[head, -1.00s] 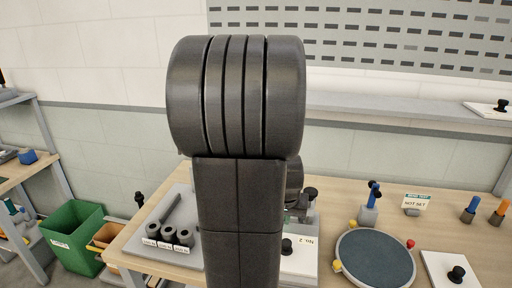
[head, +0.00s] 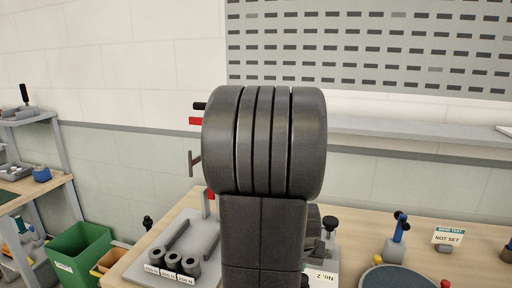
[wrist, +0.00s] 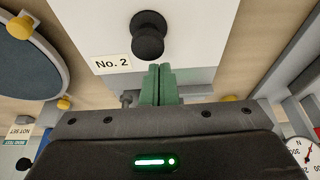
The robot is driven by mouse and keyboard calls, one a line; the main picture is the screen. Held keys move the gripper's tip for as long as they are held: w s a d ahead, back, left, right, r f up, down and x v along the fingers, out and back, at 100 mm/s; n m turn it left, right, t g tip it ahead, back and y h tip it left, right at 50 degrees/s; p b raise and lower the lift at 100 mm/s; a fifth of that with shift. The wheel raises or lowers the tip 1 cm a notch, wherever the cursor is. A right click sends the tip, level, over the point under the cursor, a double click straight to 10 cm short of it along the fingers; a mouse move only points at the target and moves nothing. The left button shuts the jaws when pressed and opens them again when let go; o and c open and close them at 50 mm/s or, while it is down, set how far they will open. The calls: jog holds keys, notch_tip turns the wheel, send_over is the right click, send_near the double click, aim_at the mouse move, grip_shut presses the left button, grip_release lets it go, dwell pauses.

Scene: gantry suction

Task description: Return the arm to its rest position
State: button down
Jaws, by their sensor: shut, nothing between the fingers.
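My gripper (wrist: 157,85) shows in the wrist view with its green fingers pressed together and nothing between them. It points at a white plate (wrist: 195,50) labelled "No. 2", with a black knob (wrist: 149,36) just beyond the fingertips; I cannot tell how far apart they are in height. In the head view my black arm (head: 264,140) stands upright in the middle and hides my gripper and much of the bench behind it.
The wooden bench (head: 345,228) carries a grey rack (head: 205,235) with dark cylinders, a round dark pad (head: 385,280) and a "NOT SET" sign (head: 448,237). A red upright part (head: 211,201) shows beside my arm. A green bin (head: 85,255) stands at left.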

jog(key=shift+w+d+f+p, duration=0.15)
jog(key=shift+w+f, duration=0.1)
jog(key=shift+w, duration=0.3)
jog(key=shift+w+d+f+p, duration=0.15)
jog(key=shift+w+f, duration=0.1)
jog(key=shift+w, duration=0.25)
